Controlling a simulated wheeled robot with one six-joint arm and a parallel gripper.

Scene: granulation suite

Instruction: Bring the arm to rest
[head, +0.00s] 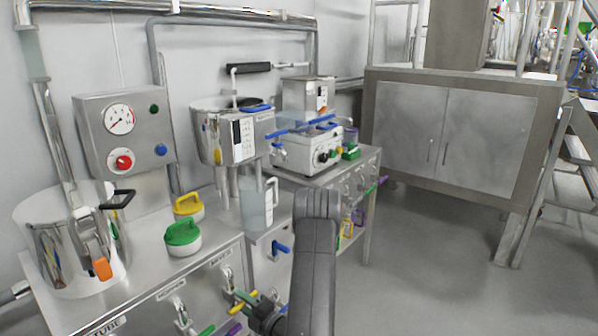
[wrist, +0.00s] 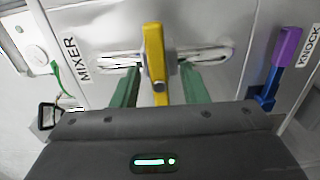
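My gripper (wrist: 159,84) shows in the wrist view with its two green fingers apart. A yellow valve handle (wrist: 154,52) stands upright between them, on a panel beside the label MIXER. Gaps show between the fingers and the handle, so the gripper looks open around it without holding it. In the head view my dark arm (head: 317,255) reaches down at the lower middle. My gripper (head: 257,310) is low at the cabinet front, partly cut off by the frame's bottom edge.
A purple and blue handle (wrist: 278,65) stands right of my gripper, near the label KNOCK. A clear jug (head: 257,204), a green-lidded tub (head: 183,238) and a steel pot (head: 65,240) stand on the counters. Open floor (head: 430,265) lies to the right.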

